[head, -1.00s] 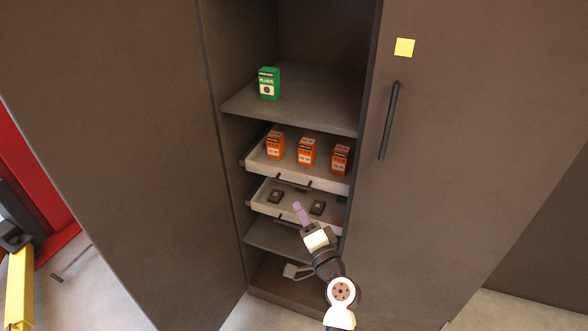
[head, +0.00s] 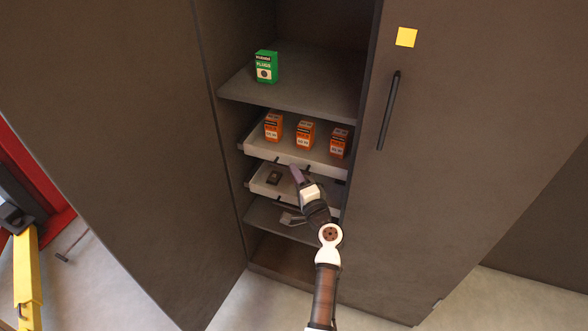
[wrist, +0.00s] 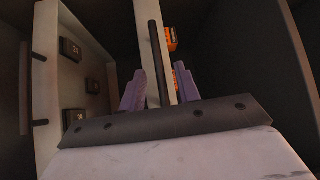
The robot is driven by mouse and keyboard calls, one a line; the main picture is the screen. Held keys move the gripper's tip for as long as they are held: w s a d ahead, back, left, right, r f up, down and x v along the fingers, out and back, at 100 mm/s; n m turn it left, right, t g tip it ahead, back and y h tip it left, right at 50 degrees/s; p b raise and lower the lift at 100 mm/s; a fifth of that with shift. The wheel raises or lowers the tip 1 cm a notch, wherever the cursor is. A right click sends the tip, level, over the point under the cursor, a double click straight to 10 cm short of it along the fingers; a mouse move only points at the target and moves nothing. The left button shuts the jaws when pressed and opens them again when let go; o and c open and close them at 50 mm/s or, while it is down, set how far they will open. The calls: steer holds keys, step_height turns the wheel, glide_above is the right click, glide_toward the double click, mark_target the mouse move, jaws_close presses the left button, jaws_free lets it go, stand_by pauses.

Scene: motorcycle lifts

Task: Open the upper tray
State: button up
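The upper tray (head: 262,151) is a pale shallow drawer inside the cabinet, holding three orange boxes (head: 305,135). In the wrist view its pale front (wrist: 146,42) looks turned on end, with a dark bar handle (wrist: 155,55) on it. My gripper (head: 295,172) is in front of the trays in the head view. In the wrist view my gripper (wrist: 160,88) has its two purple fingers apart, one on each side of the handle's near end. A gap shows beside the handle; I cannot tell whether either finger touches it.
A green box (head: 265,67) stands on the shelf above. The right cabinet door (head: 440,170) has a long handle (head: 388,110) and a yellow note (head: 406,37).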

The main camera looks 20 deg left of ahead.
steer(key=shift+x, duration=0.8)
steer(key=shift+c, duration=0.4)
jaws_close()
